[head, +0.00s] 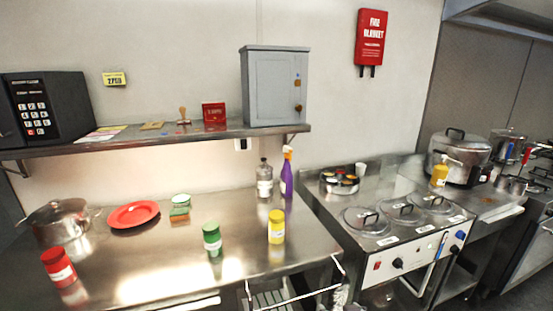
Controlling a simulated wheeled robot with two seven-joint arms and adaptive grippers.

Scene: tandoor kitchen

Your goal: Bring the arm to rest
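Neither of my grippers shows clearly in the head view, and no arm of mine can be made out with certainty. The steel counter (150,258) in front of me holds a red jar (59,267) at the left, a green jar (212,239) in the middle and a yellow jar (276,226) to the right. A red plate (134,214) lies behind them, beside a steel pot (62,222). No object is seen being held.
A shelf (150,141) above the counter carries a black keypad box (42,108) and a grey cabinet (275,86). A purple spray bottle (287,172) and a clear bottle (264,180) stand at the counter's back. A steel unit with lidded wells (405,211) stands right.

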